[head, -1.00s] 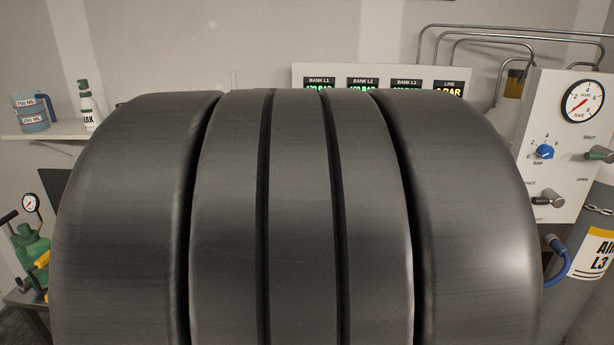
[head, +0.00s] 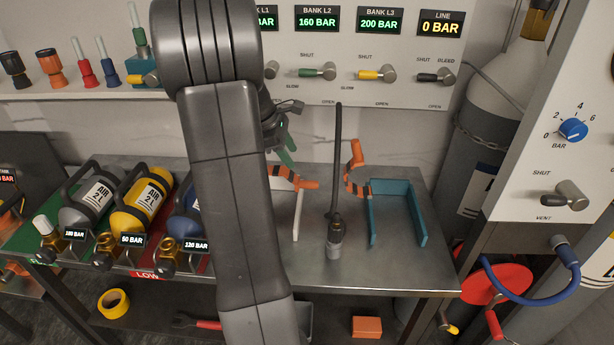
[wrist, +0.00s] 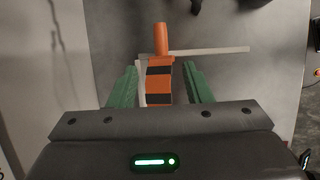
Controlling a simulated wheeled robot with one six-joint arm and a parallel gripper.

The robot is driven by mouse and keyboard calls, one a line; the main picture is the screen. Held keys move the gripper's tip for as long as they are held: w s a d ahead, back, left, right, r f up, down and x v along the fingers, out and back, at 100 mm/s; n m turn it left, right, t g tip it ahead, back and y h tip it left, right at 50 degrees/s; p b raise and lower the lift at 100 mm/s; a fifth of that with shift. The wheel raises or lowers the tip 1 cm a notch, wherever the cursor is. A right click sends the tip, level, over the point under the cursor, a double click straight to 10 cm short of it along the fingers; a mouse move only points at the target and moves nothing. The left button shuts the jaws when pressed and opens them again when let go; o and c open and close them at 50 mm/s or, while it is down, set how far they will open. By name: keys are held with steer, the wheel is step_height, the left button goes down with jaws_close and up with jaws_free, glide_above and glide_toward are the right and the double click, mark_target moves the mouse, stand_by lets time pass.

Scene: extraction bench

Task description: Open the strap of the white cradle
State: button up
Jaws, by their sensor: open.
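The white cradle (head: 299,215) stands on the metal bench, partly hidden behind my arm in the head view. Its orange and black strap (head: 285,178) ends in an orange tab (head: 307,184) pointing right. In the wrist view the strap (wrist: 160,82) lies between the green fingers of my gripper (wrist: 161,88), with its orange tab (wrist: 161,38) beyond them. A white cradle wall (wrist: 225,49) runs to the right there. My gripper is open; its fingers appear apart from the strap. In the head view one green finger of my gripper (head: 285,150) shows above the strap.
A teal cradle (head: 390,220) stands to the right with its orange strap (head: 355,172) standing up. A black hose with a metal end (head: 335,240) stands between the cradles. Several air cylinders (head: 145,195) lie at left. A valve panel (head: 360,60) is behind.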

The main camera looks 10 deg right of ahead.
mark_target(308, 182)
steer(key=x, duration=1.2)
steer(key=shift+f, duration=0.1)
jaws_close()
